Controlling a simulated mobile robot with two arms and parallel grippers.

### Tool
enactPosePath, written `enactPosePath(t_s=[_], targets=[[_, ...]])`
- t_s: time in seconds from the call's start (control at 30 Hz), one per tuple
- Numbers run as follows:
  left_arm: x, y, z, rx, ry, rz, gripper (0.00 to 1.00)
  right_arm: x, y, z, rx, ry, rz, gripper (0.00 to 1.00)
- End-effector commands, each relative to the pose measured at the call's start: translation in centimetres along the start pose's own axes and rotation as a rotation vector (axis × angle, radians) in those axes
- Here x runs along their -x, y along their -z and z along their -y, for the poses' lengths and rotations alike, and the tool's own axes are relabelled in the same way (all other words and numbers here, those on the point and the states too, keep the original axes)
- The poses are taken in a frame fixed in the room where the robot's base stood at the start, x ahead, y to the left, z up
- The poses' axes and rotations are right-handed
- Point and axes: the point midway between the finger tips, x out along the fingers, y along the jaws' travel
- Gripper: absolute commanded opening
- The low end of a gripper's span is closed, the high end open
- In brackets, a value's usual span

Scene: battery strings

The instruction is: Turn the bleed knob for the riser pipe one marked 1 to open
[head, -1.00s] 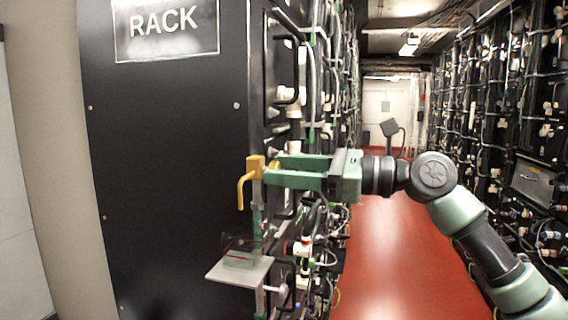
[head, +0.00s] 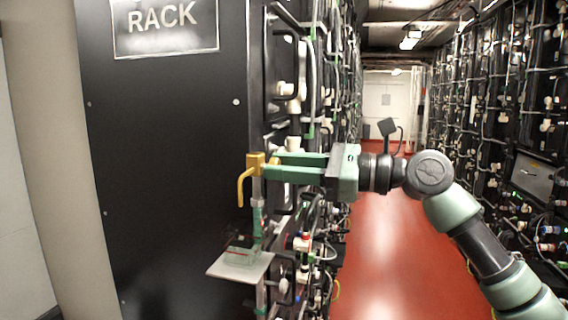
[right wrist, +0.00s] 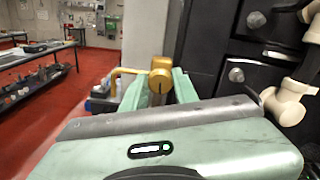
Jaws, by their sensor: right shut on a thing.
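The yellow-brass bleed knob (head: 255,162) tops a thin upright riser pipe (head: 257,218) beside the black rack's front corner. A bent yellow spout (head: 241,188) goes out left from it and turns down. My right gripper (head: 269,167) reaches in from the right, its green fingers level. In the right wrist view the brass knob (right wrist: 160,76) sits between the fingertips (right wrist: 160,90), and the gripper is shut on it. The fingers hide part of the knob and stem. I cannot read a mark 1 on the pipe. My left gripper is not in view.
A grey shelf plate (head: 240,267) with a small clear box (head: 241,256) is below the knob. The black rack (head: 165,180) stands close on the left, its cabled side behind the gripper. The red aisle floor (head: 380,260) is clear. Racks line the right.

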Motion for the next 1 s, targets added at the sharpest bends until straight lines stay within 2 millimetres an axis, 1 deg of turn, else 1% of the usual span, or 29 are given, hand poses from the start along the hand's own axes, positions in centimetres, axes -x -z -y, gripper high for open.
enactPosePath(t_s=[0.1, 0.4, 0.7, 1.0], targets=[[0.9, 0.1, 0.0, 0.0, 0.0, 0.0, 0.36, 0.0, -0.2, 0.0, 0.08, -0.001, 0.001, 0.0], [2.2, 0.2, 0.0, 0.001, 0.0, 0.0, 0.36, -0.1, -0.2, -0.1, 0.356, -0.001, 0.001, 0.0], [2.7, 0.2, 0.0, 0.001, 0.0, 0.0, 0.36, 0.0, 0.0, -0.1, 0.642, 0.001, 0.001, 0.0], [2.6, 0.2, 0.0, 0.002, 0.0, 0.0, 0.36, 0.0, 0.1, -0.2, 0.928, 0.001, 0.002, 0.0]])
